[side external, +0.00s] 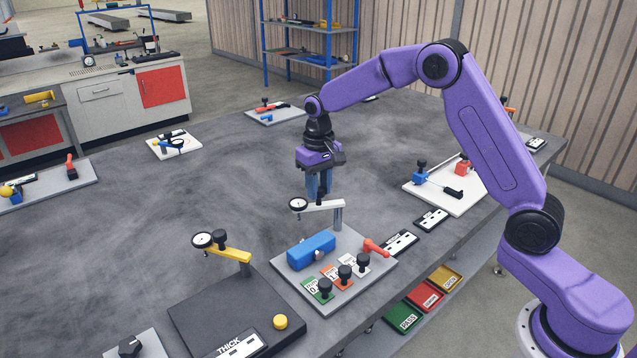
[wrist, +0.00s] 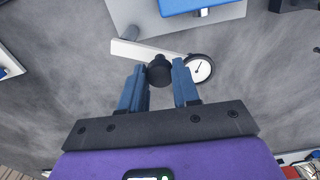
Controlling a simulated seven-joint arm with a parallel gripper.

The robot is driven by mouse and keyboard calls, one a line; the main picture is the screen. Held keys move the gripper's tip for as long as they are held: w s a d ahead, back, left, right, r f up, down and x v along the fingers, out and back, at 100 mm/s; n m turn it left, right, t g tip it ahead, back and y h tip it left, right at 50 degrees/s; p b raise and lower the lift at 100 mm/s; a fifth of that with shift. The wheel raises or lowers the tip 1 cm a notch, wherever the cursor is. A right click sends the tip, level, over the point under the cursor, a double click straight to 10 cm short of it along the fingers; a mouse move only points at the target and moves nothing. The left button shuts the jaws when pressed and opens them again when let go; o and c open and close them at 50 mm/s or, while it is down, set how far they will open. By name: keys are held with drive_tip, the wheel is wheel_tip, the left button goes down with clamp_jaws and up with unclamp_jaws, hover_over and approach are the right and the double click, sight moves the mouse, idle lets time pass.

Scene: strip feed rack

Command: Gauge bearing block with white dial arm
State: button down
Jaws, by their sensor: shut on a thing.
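The blue bearing block (side external: 311,250) sits on a light grey plate (side external: 350,287); part of it shows at the top of the wrist view (wrist: 200,6). The white dial arm (side external: 325,207) is carried on a grey post at the plate's back edge. Its round dial (side external: 298,205) is at the left end, off the block; the dial also shows in the wrist view (wrist: 200,68). My gripper (wrist: 158,68) is shut on the arm's black knob (wrist: 159,73), one blue finger on each side. In the side view my gripper (side external: 320,188) points straight down over the arm.
Green, orange and white tags with black knobs (side external: 345,272) line the plate's front, with a red lever (side external: 376,248) at right. A yellow dial arm (side external: 228,250) stands on a dark plate at front left.

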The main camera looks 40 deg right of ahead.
drive_tip(key=n, duration=0.2)
drive_tip(key=s+n, duration=0.2)
drive_tip(key=n, duration=0.1)
drive_tip(key=shift+s+a+r+n, duration=0.1)
drive_tip(key=shift+s+a+n, duration=0.05)
drive_tip(key=shift+a+n, duration=0.2)
drive_tip(key=shift+s+d+n, duration=0.1)
drive_tip(key=shift+s+n, duration=0.3)
drive_tip(key=shift+n, duration=0.6)
drive_tip(key=shift+s+d+n, duration=0.1)
drive_tip(key=shift+s+n, duration=0.3)
drive_tip(key=shift+n, duration=0.55)
drive_tip(key=c, duration=0.8)
unclamp_jaws()
drive_tip(key=shift+s, duration=0.1)
wheel_tip(320, 180, up, 17)
drive_tip(key=shift+r, duration=0.2)
